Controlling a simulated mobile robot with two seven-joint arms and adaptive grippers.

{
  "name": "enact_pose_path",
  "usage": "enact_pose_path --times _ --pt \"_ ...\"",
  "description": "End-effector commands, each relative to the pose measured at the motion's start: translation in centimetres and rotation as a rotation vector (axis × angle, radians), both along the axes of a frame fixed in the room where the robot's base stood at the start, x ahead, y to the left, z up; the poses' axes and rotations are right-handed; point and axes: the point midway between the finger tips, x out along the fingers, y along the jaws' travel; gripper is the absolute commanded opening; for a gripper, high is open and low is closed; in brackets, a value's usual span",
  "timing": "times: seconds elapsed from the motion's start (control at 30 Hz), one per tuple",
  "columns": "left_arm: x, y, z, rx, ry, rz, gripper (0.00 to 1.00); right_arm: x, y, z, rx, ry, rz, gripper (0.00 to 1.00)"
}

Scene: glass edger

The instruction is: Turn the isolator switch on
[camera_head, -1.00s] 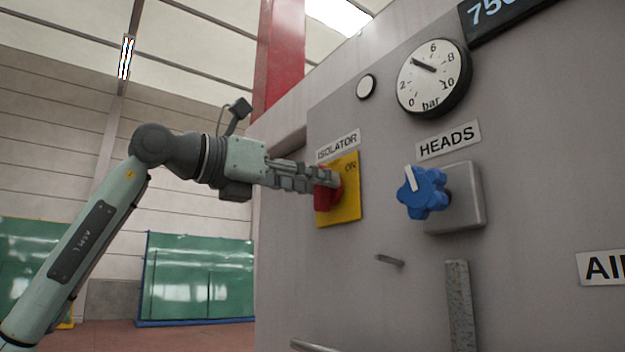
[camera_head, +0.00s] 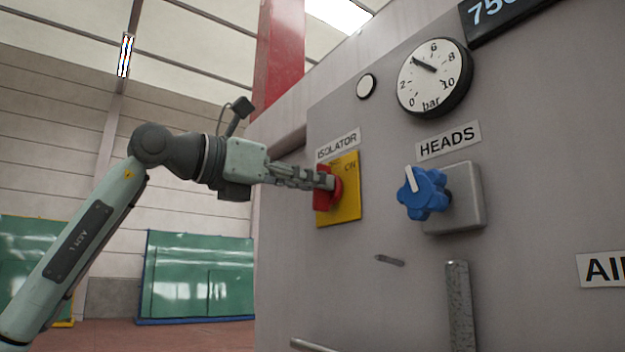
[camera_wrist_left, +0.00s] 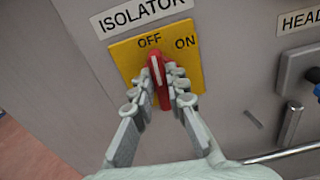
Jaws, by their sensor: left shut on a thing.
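The isolator switch is a red handle (camera_head: 327,188) on a yellow plate (camera_head: 349,206) under the ISOLATOR label (camera_head: 338,145). In the left wrist view the red handle (camera_wrist_left: 159,78) stands nearly upright, its top just right of the OFF mark (camera_wrist_left: 149,40) and short of the ON mark (camera_wrist_left: 185,42). My left gripper (camera_head: 325,181) is shut on the handle; in the left wrist view its two fingers (camera_wrist_left: 160,95) lie on either side of it. My right gripper is in neither view.
A blue HEADS knob (camera_head: 423,193) on a grey box (camera_head: 471,200) is to the right of the switch. A pressure gauge (camera_head: 433,77) is above. A small peg (camera_head: 390,261) and a metal bar (camera_head: 459,305) stick out below. Open floor lies left of the panel.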

Motion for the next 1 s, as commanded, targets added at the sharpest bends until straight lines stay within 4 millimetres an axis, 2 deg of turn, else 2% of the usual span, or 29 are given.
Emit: enact_pose_path --times 0.53,1.0 --pt "-0.3 -0.1 0.1 0.281 -0.388 0.002 0.0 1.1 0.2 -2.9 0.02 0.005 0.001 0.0" --pt "-0.5 -0.3 -0.1 0.493 -0.682 0.0 0.0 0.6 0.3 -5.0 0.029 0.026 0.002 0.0"
